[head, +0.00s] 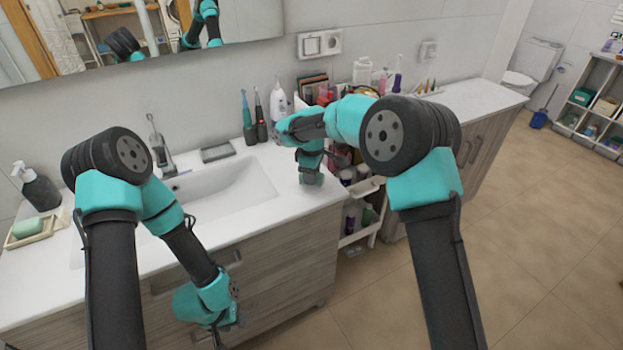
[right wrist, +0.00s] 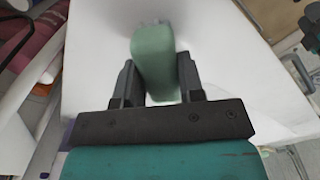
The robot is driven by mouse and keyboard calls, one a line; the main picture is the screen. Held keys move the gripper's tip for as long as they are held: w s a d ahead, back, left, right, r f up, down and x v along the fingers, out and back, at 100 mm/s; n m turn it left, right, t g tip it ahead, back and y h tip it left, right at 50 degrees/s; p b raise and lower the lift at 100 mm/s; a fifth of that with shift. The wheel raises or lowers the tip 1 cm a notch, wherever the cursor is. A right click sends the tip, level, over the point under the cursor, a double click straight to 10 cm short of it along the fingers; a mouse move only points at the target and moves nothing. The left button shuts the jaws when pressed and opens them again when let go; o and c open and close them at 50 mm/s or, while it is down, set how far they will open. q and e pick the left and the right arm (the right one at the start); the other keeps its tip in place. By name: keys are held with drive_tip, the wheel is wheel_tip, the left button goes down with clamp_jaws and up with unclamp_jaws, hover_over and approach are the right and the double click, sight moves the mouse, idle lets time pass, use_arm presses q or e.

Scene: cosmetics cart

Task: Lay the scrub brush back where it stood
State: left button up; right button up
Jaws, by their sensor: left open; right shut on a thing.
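In the right wrist view a green block-shaped thing (right wrist: 154,66) with small grey bits at its far end, seemingly the scrub brush, sits between the two dark fingers of my right gripper (right wrist: 157,80). The fingers are shut on it, over a white surface (right wrist: 225,60); I cannot tell whether it touches that surface. In the head view my right arm's teal wrist (head: 311,172) is over the counter's right end, and the brush cannot be made out there. My left gripper (head: 220,338) is open, low in front of the cabinet and only partly visible.
The white counter (head: 285,185) holds a sink (head: 220,190), toothbrushes and bottles (head: 278,103) at the back, and a soap dish (head: 40,233) at the left. A filled cart (head: 370,188) stands beside the counter's right end.

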drive_tip(key=shift+f, duration=0.85)
drive_tip(key=shift+f, duration=0.1)
drive_tip(key=o, duration=0.8)
wheel_tip(320, 180, up, 12)
drive_tip(key=shift+r, duration=0.15)
